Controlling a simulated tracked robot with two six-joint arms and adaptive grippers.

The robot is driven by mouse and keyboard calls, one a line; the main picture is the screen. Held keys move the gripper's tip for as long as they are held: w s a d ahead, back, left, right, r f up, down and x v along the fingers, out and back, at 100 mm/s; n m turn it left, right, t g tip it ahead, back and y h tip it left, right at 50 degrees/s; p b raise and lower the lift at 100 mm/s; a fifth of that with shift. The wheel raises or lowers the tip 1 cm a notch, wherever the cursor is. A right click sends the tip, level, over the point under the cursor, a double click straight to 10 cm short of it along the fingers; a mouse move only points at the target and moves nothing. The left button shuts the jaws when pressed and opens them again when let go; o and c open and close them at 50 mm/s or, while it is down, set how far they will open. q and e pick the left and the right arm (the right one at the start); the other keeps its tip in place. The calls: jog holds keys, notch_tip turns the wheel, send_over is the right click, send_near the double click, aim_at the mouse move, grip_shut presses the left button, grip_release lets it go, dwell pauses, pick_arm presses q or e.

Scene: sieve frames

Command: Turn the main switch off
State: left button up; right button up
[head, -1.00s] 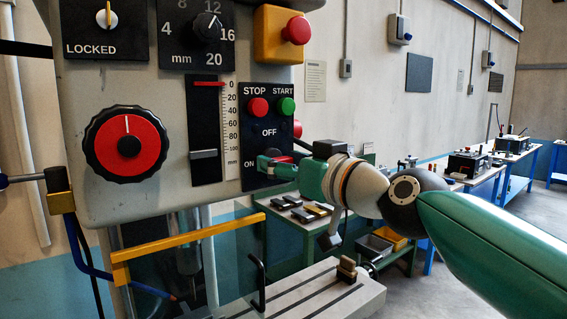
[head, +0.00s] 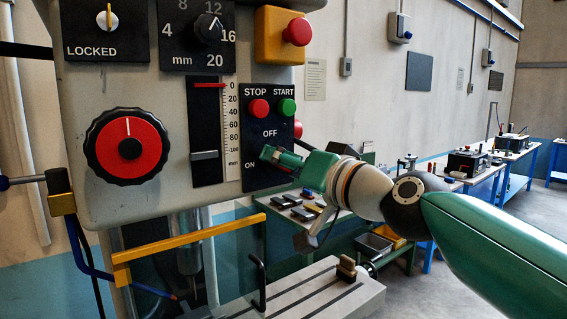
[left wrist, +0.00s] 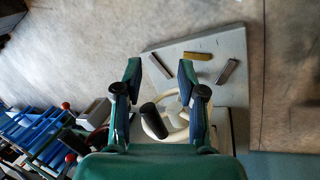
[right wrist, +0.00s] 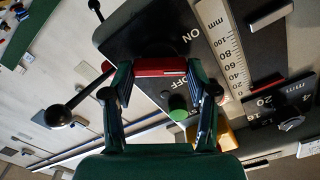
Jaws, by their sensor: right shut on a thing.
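The main switch has a red handle (right wrist: 160,67) on a black panel (right wrist: 150,32) marked ON and OFF. In the right wrist view my right gripper (right wrist: 160,72) is shut on this handle, one finger at each end. In the head view my right gripper (head: 272,156) lies tilted against the panel (head: 284,104), below the OFF mark and right of ON. There it hides most of the handle, so I cannot tell its exact position. My left gripper (left wrist: 159,75) is open in the left wrist view, with nothing between its fingertips.
A red STOP button (head: 258,108) and green START button (head: 287,107) sit just above the switch. A yellow box with a red emergency button (head: 297,30) is higher up. A yellow bar (head: 190,235) crosses below. In the left wrist view, a cream handwheel (left wrist: 180,118) lies beneath the fingers.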

jog(key=m, duration=0.3)
jog(key=m+p, duration=0.1)
jog(key=m, duration=0.3)
jog(key=f+m, duration=0.1)
jog(key=m, duration=0.3)
jog(key=shift+w+p, duration=0.1)
jog(key=shift+p, duration=0.25)
jog(key=shift+m, duration=0.3)
jog(key=o, duration=1.2)
jog(key=shift+d, duration=0.1)
jog(key=shift+c, duration=0.2)
jog(key=shift+r, duration=0.15)
jog(key=shift+r, duration=0.1)
